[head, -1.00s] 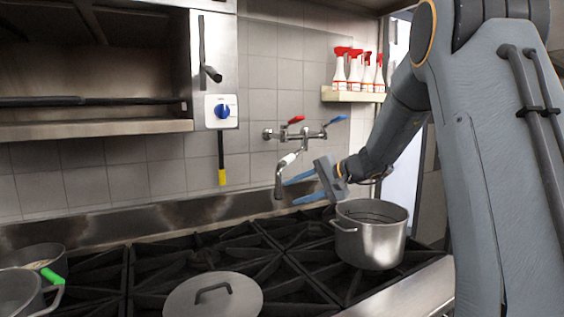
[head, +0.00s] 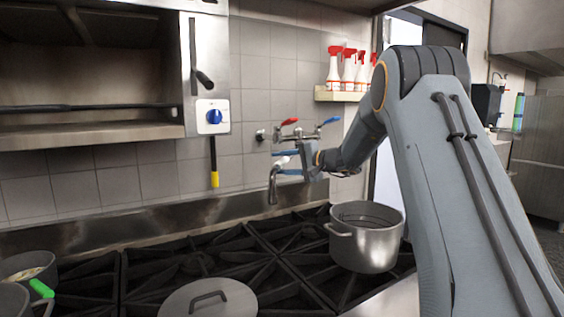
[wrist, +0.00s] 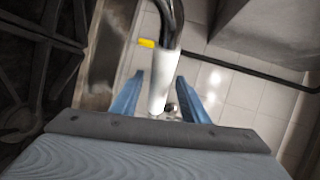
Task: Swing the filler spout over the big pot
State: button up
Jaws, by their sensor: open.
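The filler spout (head: 273,186) is a bent metal tube hanging from a wall tap with red and blue levers. Its outlet points down over the burner grates, to the left of the open steel pot (head: 370,250), the largest pot fully in view. A white sleeve (wrist: 161,84) covers part of the spout's arm. My gripper (head: 278,163) is at this sleeve, its blue fingers open. In the wrist view, one finger of my gripper (wrist: 160,76) is on each side of the sleeve, with a visible gap on both sides.
A round lid (head: 208,302) lies at the front of the black stove grates (head: 180,262). Pots (head: 28,268) stand at the left edge. Spray bottles (head: 348,70) stand on a wall shelf (head: 338,95). A steel hood (head: 90,130) juts out at the upper left.

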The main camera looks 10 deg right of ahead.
jog(key=shift+w, duration=0.1)
grip_shut()
jog(key=shift+f, duration=0.1)
